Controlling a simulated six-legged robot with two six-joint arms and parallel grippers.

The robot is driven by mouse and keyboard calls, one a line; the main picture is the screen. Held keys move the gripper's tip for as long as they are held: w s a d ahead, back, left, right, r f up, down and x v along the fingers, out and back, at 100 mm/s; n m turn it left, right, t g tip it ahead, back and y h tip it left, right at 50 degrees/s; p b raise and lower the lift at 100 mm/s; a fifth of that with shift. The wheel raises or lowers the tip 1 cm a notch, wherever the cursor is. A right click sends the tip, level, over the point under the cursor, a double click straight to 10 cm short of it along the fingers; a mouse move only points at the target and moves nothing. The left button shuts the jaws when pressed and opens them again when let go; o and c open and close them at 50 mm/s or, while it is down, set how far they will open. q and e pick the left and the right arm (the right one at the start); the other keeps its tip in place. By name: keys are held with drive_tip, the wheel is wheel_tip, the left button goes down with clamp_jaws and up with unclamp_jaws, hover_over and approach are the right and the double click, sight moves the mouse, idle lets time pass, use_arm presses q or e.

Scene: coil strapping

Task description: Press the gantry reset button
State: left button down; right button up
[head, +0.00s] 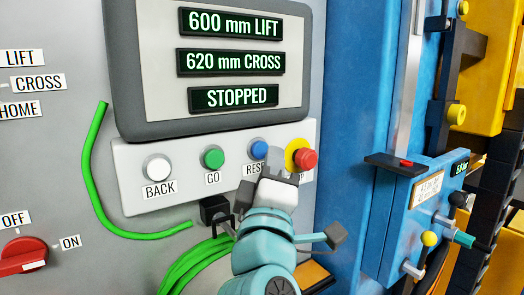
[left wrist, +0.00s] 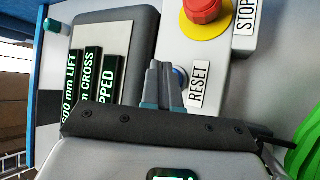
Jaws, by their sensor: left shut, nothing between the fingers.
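The blue reset button (head: 259,149) sits on a pale button strip under the display, with a partly covered RESET label below it. My left gripper (head: 276,160) is shut and empty, its fingertips just right of the blue button in the head view. In the left wrist view the shut fingers (left wrist: 160,68) point at the strip and partly cover the blue button (left wrist: 181,75), beside the RESET label (left wrist: 198,86). I cannot tell whether the fingertips touch the strip or the button. My right gripper is not in view.
The red stop button (head: 306,159) on its yellow ring is close right of my fingers. A green button (head: 212,157) and a white button (head: 158,167) are to the left. The display (head: 231,62) reads 600 mm LIFT, 620 mm CROSS, STOPPED. A green strap (head: 92,170) hangs at left.

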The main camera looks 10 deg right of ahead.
use_arm(q)
drive_tip(key=shift+w, duration=0.1)
drive_tip(key=shift+w+a, duration=0.1)
drive_tip(key=shift+w, duration=0.25)
drive_tip(key=shift+w+a+b, duration=0.25)
drive_tip(key=shift+w+b, duration=0.1)
drive_tip(key=shift+w, duration=0.1)
idle(0.9)
drive_tip(key=shift+s, duration=0.1)
drive_tip(key=shift+s+d+b, duration=0.3)
drive_tip(key=shift+s+b, duration=0.05)
drive_tip(key=shift+s, duration=0.45)
drive_tip(key=shift+s+d+b, duration=0.15)
drive_tip(key=shift+s+d, duration=0.15)
drive_tip(key=shift+s, duration=0.5)
drive_tip(key=shift+s+d+b, duration=0.2)
drive_tip(key=shift+s+d, duration=0.1)
drive_tip(key=shift+s, duration=0.45)
drive_tip(key=shift+s+d+b, duration=0.15)
drive_tip(key=shift+s+d, duration=0.15)
drive_tip(key=shift+s, duration=0.5)
